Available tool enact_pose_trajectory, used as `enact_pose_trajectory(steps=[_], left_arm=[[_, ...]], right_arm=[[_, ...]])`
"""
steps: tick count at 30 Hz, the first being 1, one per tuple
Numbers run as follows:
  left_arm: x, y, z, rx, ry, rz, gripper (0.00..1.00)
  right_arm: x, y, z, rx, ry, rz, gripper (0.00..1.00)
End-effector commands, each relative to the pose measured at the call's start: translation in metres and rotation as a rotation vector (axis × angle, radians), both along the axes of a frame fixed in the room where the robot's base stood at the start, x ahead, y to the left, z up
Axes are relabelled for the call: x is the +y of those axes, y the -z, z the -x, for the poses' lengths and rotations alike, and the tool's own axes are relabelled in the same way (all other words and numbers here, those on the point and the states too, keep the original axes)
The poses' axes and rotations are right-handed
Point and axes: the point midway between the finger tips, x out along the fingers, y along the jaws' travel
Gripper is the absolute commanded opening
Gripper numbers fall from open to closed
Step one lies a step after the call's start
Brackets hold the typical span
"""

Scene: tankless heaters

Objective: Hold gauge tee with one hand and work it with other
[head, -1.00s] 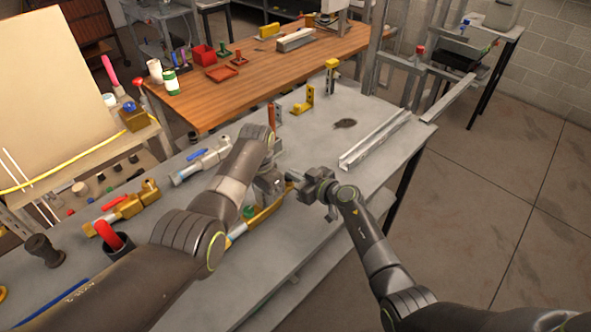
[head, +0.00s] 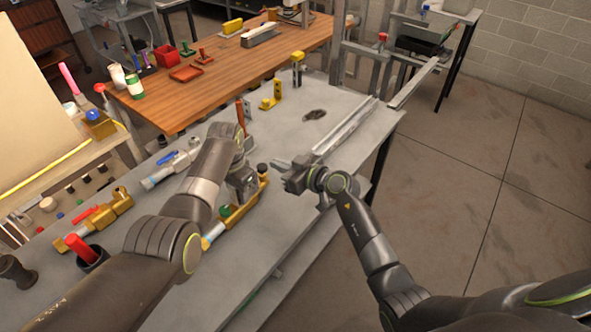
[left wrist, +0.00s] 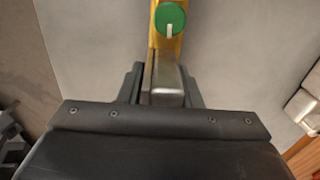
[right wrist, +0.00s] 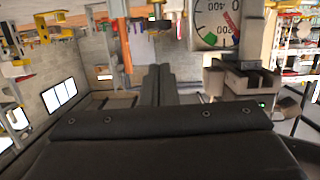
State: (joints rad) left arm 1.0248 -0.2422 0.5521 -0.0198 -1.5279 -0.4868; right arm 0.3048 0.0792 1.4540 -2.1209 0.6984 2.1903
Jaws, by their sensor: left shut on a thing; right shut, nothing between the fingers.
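The gauge tee has a brass body (head: 213,233) and a green knob (head: 225,211). It is low over or on the grey bench, partly behind my left arm; I cannot tell whether it touches. My left gripper (head: 247,190) is shut on its silver middle part, which shows between the fingers in the left wrist view (left wrist: 167,80), below the green knob (left wrist: 170,19). A dark knob (head: 262,168) stands at its far end. My right gripper (head: 279,164) is shut and empty, just right of that knob. In the right wrist view the gauge dial (right wrist: 214,20) is right of the fingers (right wrist: 158,85).
A valve with a blue handle (head: 170,158), a brass valve with a red handle (head: 95,218) and a dark cup with a red tool (head: 88,252) lie to the left. Brass brackets (head: 272,95) and a metal channel (head: 345,127) are behind. The bench is bare toward the right front.

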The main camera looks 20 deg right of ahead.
Motion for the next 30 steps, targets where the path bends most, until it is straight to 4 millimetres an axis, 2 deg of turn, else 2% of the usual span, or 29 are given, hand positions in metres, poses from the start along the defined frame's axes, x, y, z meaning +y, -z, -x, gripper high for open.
enact_pose_trajectory(steps=[6,12,30], left_arm=[[-0.001,-0.001,0.0,-0.001,0.001,0.001,0.0],[-0.001,-0.001,0.0,-0.001,0.0,0.001,0.0],[0.0,-0.001,0.0,-0.001,0.0,0.0,0.0]], right_arm=[[-0.02,-0.008,0.027,0.0,0.0,0.002,0.0],[-0.029,-0.013,0.04,-0.001,0.0,-0.001,0.0],[-0.03,-0.014,0.042,-0.001,0.0,0.0,0.0]])
